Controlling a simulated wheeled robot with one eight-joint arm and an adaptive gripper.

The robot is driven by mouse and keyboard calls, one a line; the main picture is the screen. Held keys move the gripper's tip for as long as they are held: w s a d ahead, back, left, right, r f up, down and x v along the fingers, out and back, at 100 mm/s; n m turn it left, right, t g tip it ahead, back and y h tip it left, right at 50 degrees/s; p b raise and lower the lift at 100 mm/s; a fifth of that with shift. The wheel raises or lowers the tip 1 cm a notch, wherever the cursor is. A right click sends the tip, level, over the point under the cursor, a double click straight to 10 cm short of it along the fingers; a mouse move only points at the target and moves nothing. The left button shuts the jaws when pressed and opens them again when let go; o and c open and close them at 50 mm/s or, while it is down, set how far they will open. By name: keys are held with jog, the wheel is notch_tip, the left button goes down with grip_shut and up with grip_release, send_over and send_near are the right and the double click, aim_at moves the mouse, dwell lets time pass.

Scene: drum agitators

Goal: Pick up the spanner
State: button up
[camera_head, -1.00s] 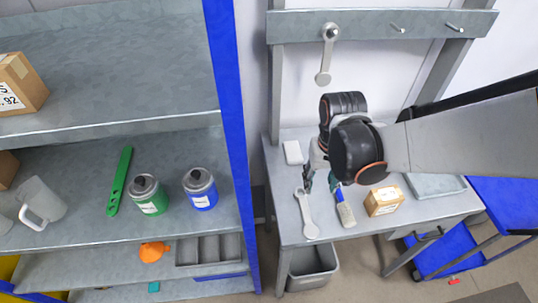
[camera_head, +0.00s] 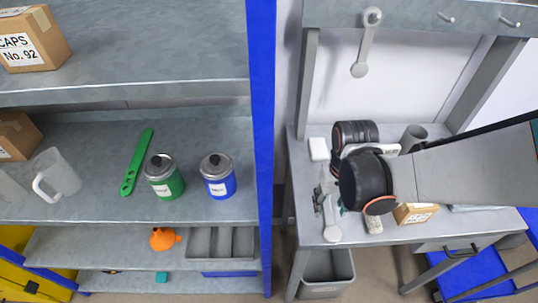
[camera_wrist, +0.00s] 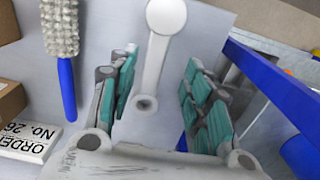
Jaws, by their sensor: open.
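A pale grey spanner (camera_head: 332,226) lies on the metal workbench (camera_head: 300,175), near its left front edge. In the wrist view the spanner (camera_wrist: 157,55) runs lengthwise between my fingers, its wide round end far off and its small holed end nearer. My gripper (camera_wrist: 160,80) is open, with a teal-padded finger apart on each side of the spanner. In the head view my gripper (camera_head: 326,200) is low over the bench at the spanner's far part, partly hidden by my wrist. A second, similar spanner (camera_head: 366,45) hangs on the wall rail.
A blue-handled brush (camera_wrist: 65,85) lies left of the spanner in the wrist view, by a labelled box (camera_wrist: 30,135). A white block (camera_head: 318,149) and a grey cup (camera_head: 413,137) stand further back. A bin (camera_head: 326,273) is below, and a blue shelf post (camera_head: 262,150) rises left.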

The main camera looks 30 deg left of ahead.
aim_at(329, 212)
jog(key=f+b, duration=0.1)
jog(key=f, duration=0.1)
jog(key=w+f+b, duration=0.1)
jog(key=f, duration=0.1)
jog(key=shift+f, duration=0.35)
jog(key=shift+r, duration=0.1)
jog(key=shift+c, duration=0.6)
grip_shut()
jog(key=shift+r, duration=0.1)
